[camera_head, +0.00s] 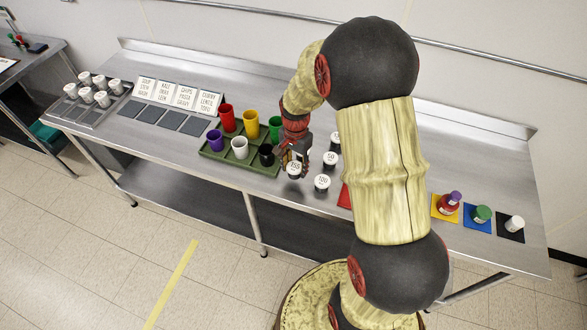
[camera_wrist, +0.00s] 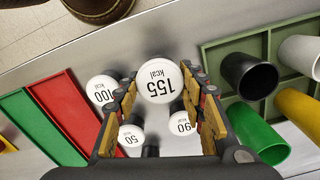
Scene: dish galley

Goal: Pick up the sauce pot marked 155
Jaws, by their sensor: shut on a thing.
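The sauce pot marked 155 (camera_head: 294,169) has a white lid with "155 kcal" on it. In the wrist view the pot (camera_wrist: 160,80) sits between the two fingertips of my gripper (camera_wrist: 158,92). My gripper (camera_head: 290,158) is shut on this pot in the head view. Whether the pot touches the steel table (camera_head: 343,101) cannot be told. Pots marked 100 (camera_wrist: 101,90), 50 (camera_wrist: 131,137) and 90 (camera_wrist: 183,126) stand close by, apart from the held one.
A green divided tray (camera_wrist: 221,58) with several coloured cups, including a black cup (camera_wrist: 248,75), lies close beside the gripper. A red tray (camera_wrist: 65,105) is on the other side. Lidded bottles on coloured mats, including a yellow mat (camera_head: 441,216), stand further right.

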